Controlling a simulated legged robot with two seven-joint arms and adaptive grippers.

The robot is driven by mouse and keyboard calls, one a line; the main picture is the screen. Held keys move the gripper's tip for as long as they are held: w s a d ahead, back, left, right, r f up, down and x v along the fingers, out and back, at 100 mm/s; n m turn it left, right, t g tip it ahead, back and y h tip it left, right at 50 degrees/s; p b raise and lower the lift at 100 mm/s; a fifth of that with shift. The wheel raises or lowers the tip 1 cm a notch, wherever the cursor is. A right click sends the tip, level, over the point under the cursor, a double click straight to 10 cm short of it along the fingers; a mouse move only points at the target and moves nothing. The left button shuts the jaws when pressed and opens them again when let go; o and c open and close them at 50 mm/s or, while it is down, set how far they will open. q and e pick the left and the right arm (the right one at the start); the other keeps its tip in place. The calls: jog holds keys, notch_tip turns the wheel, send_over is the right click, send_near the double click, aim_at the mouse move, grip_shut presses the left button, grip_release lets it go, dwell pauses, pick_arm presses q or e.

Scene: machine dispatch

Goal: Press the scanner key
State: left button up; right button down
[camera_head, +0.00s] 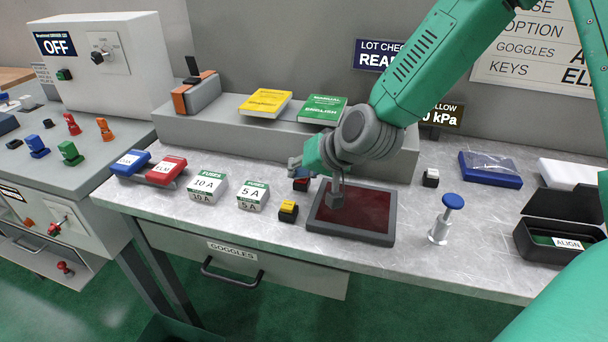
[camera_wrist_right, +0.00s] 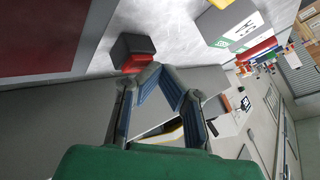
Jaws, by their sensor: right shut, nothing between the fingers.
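A small dark key block with a red top (camera_head: 301,184) stands on the bench behind the left corner of a dark red panel in a black frame (camera_head: 385,238). The red-topped block also shows in the right wrist view (camera_wrist_right: 133,52). My right gripper (camera_head: 294,165) points left, just above and beside that block. In the right wrist view its fingertips (camera_wrist_right: 160,71) are together and empty, close to the block; I cannot tell whether they touch it. A yellow-topped key block (camera_head: 288,211) and a white-topped one (camera_head: 431,177) stand nearby. No key is readably labelled as the scanner's. My left gripper is not in view.
Fuse boxes (camera_head: 207,187) and blue and red boxes (camera_head: 166,169) stand to the left. A raised ledge (camera_head: 222,127) with two books runs behind. A blue-topped plunger (camera_head: 453,202) and black box (camera_head: 533,238) stand right.

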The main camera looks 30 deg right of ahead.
jog(key=shift+d, duration=0.15)
jog(key=shift+a+r, duration=0.15)
jog(key=shift+a, duration=0.6)
jog(key=shift+a+r, duration=0.15)
jog(key=shift+a, duration=0.05)
jog(key=shift+r+p, duration=0.2)
jog(key=shift+p, duration=0.15)
jog(key=shift+d+r, duration=0.2)
jog(key=shift+d+r+p, duration=0.3)
jog(key=shift+d+p, duration=0.3)
jog(key=shift+d, duration=0.9)
jog(key=shift+a, duration=0.55)
jog(key=shift+a+r, duration=0.2)
jog(key=shift+r, duration=0.05)
jog(key=shift+a+r+p, duration=0.15)
jog(key=shift+r+p, duration=0.2)
jog(key=shift+p, duration=0.2)
jog(key=r+p, duration=0.1)
jog(key=d+r+p, duration=0.1)
jog(key=r+p, duration=0.1)
jog(key=shift+r, duration=0.15)
jog(key=shift+d+r+p, duration=0.25)
jog(key=shift+r+p, duration=0.05)
jog(key=shift+p, duration=0.15)
jog(key=shift+a, duration=0.6)
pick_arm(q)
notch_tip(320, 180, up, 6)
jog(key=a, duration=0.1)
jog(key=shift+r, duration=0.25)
